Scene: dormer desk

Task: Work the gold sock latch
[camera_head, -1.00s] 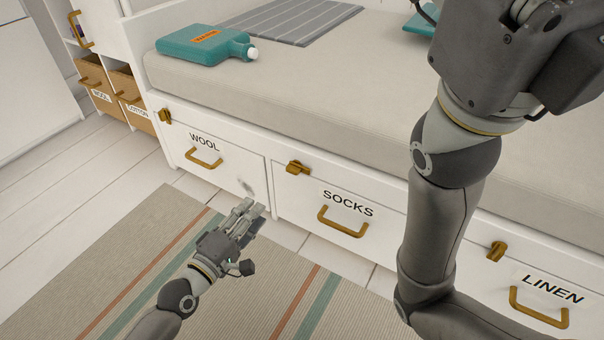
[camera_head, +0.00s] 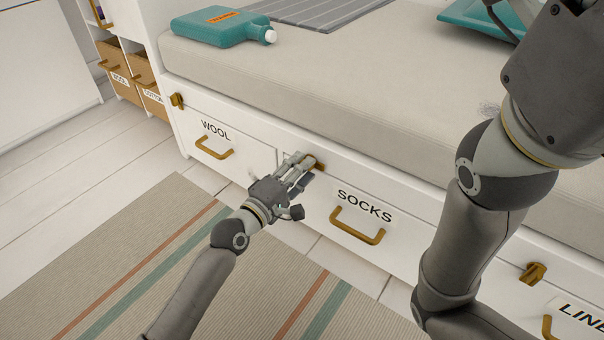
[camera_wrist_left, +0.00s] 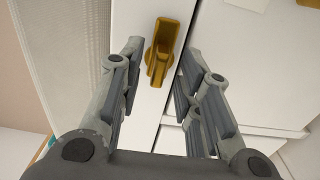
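The gold sock latch (camera_head: 318,165) sits on the white frame at the upper left of the SOCKS drawer (camera_head: 318,215). In the head view my left gripper (camera_head: 303,168) is at the latch and partly covers it. In the left wrist view the latch (camera_wrist_left: 162,52) stands between and just beyond the fingertips of my left gripper (camera_wrist_left: 160,70). The fingers are apart, with a gap on both sides of the latch. My right arm (camera_head: 500,165) comes in at the right; its gripper is out of view.
The WOOL drawer (camera_head: 190,140) has its own gold latch (camera_head: 177,100), and another latch (camera_head: 533,272) is near the LINEN drawer. A cushion (camera_head: 330,90) above carries a teal bottle (camera_head: 220,27). A striped rug (camera_head: 130,240) lies on the floor.

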